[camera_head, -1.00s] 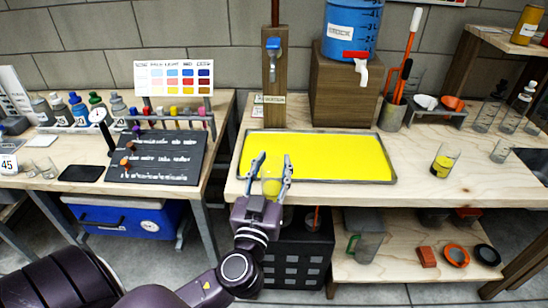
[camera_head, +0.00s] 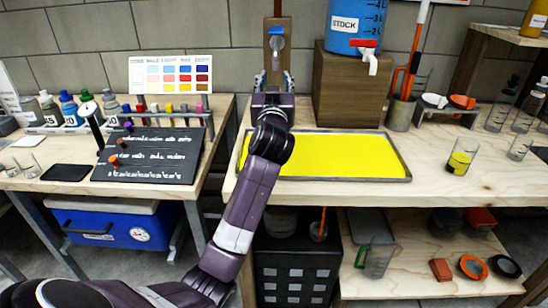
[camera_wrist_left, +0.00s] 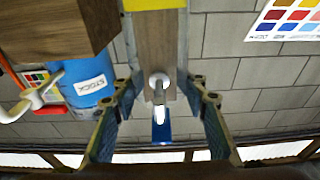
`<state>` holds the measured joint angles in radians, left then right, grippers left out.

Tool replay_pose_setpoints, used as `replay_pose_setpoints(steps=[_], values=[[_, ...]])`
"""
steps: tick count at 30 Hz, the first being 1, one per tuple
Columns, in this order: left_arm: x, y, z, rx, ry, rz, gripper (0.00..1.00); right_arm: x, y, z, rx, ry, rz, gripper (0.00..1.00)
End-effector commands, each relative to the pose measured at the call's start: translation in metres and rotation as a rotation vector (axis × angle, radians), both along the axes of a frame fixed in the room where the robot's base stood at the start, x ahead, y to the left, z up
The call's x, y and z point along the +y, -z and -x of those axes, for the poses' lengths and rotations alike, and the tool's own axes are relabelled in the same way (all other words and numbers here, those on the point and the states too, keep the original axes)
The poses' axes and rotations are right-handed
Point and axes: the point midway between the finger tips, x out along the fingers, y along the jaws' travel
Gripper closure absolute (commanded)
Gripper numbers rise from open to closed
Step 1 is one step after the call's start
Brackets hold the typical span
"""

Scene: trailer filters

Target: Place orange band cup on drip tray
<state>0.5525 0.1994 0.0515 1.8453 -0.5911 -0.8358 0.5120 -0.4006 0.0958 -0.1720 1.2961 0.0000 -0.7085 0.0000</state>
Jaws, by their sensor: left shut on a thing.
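My left gripper (camera_head: 274,77) is at the back of the bench, in front of the wooden post (camera_head: 278,32) with the blue-handled tap (camera_head: 276,43). Its fingers stand apart around a clear cup, which my gripper and wrist hide in the head view. In the left wrist view, which is upside down, the tap (camera_wrist_left: 159,92) shows between the fingers. The clear cup's outline and any orange band cannot be made out there. A grey-rimmed yellow tray (camera_head: 345,157) lies on the bench, partly behind my left arm. My right gripper is out of view.
A blue stock tank (camera_head: 352,28) with a red-handled spigot stands on a wooden block (camera_head: 345,90) right of my gripper. A glass with yellow liquid (camera_head: 461,160) stands at the right. A black board (camera_head: 150,155) lies on the left bench. The bench front right is clear.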

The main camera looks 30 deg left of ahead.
Motion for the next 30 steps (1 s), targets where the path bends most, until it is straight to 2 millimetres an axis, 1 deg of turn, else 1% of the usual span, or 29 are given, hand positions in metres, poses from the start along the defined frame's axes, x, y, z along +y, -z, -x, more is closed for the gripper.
replay_pose_setpoints(steps=[2, 4, 9, 12, 17, 21, 24, 27, 30], values=[[0.000, -0.002, -0.004, -0.001, 0.008, 0.000, 1.00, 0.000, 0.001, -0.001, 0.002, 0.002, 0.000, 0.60], [0.000, 0.004, -0.005, 0.003, 0.011, 0.000, 1.00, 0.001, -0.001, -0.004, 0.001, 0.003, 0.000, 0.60], [-0.001, 0.035, -0.005, 0.006, 0.013, -0.001, 1.00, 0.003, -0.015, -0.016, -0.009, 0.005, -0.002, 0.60], [-0.001, 0.048, -0.005, 0.003, 0.013, -0.001, 1.00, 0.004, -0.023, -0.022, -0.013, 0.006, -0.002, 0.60], [-0.001, 0.059, -0.005, 0.002, 0.013, -0.002, 1.00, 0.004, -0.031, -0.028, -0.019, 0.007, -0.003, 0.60], [-0.001, 0.080, -0.005, 0.005, 0.013, -0.002, 1.00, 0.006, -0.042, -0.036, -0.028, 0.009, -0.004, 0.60], [-0.001, 0.091, -0.005, 0.004, 0.013, -0.002, 1.00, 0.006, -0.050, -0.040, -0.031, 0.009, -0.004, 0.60], [-0.001, 0.095, -0.005, 0.002, 0.013, -0.001, 1.00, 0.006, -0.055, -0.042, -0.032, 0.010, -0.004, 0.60], [-0.001, 0.095, -0.005, 0.001, 0.013, -0.002, 1.00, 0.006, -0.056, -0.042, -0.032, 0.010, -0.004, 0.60]])
